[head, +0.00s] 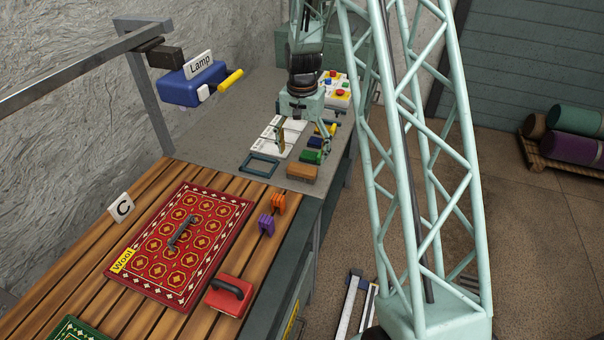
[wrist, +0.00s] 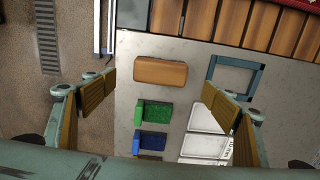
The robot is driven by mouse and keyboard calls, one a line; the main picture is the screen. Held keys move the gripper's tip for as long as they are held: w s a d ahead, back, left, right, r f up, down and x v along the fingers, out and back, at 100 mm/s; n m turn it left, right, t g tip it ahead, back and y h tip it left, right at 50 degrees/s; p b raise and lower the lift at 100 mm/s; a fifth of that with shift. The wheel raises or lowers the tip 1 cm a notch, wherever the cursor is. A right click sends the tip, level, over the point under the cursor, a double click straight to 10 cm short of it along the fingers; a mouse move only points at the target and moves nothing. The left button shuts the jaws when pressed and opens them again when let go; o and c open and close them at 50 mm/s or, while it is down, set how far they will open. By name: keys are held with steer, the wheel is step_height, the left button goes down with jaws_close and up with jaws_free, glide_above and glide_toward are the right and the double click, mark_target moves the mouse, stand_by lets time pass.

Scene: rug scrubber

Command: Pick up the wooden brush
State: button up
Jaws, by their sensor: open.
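The wooden brush (head: 303,172) is a brown block lying on the grey worktop near its front edge, beside the wooden slats. In the wrist view the brush (wrist: 160,72) lies crosswise, ahead of the gap between my fingers. My gripper (head: 304,144) is open and empty above the worktop, over the area just behind the brush. Its two yellow-padded fingers are spread wide in the wrist view (wrist: 160,90), one on either side. The underside of the brush is hidden.
A green block (wrist: 156,114) and a blue block (wrist: 152,141) lie beside the brush. White labelled panels (head: 278,137) and a teal frame (head: 259,165) lie nearby. The blue lamp (head: 192,86) hangs above.

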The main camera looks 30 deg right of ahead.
mark_target(302, 167)
steer(key=shift+f, duration=1.15)
steer(key=shift+f, duration=0.1)
steer(key=shift+f, duration=2.55)
steer(key=c, duration=1)
